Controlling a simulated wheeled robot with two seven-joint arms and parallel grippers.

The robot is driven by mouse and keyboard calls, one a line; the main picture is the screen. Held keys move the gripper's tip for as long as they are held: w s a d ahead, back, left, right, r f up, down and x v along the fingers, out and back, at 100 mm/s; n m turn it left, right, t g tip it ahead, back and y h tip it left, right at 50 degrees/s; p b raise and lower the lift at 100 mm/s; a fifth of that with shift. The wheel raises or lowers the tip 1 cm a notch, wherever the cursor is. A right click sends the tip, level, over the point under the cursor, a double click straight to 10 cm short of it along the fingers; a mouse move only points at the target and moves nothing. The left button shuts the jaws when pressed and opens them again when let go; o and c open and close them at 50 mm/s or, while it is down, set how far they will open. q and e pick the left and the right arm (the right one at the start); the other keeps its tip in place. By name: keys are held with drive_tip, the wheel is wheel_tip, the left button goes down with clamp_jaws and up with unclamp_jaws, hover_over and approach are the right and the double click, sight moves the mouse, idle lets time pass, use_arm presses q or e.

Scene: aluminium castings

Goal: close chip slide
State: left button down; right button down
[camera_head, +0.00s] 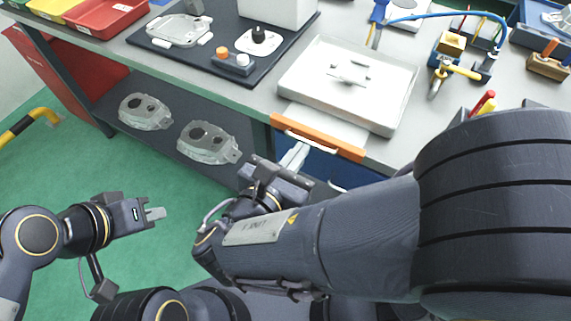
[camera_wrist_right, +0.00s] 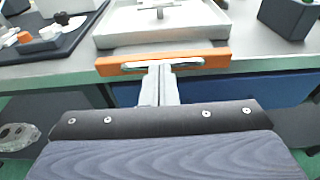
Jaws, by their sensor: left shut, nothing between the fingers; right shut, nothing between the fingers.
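The chip slide shows as an orange front strip (camera_head: 317,137) with a pale metal handle at the bench's front edge, below a shallow light-grey tray (camera_head: 398,107). A strip of pale surface shows between the orange front and the tray. In the right wrist view the orange front (camera_wrist_right: 205,60) and its handle are straight ahead. My right gripper (camera_head: 296,154) is shut and empty, its fingertips close to the orange front near the handle; I cannot tell if they touch. It also shows in the wrist view (camera_wrist_right: 160,70). My left gripper (camera_head: 160,213) is shut and empty, over the green floor.
A dark mat (camera_head: 190,55) with a casting, knobs and a white block lies left of the tray. Clamps and a blue hose (camera_head: 420,17) stand to the right. Two castings (camera_head: 207,143) lie on the lower shelf. Red and yellow bins (camera_head: 105,15) are at the far left.

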sight(316, 132)
drive_tip(key=shift+w+d, duration=0.2)
drive_tip(key=shift+w, duration=0.05)
drive_tip(key=x, duration=0.2)
drive_tip(key=r+p+x, duration=0.1)
drive_tip(key=x, duration=0.1)
drive_tip(key=p+x, duration=0.1)
drive_tip(key=x, duration=0.1)
drive_tip(key=shift+w+d+r, duration=0.1)
drive_tip(key=shift+w+d, duration=0.2)
drive_tip(key=shift+w, duration=0.1)
drive_tip(key=shift+w+d, duration=0.1)
drive_tip(key=shift+r, duration=0.1)
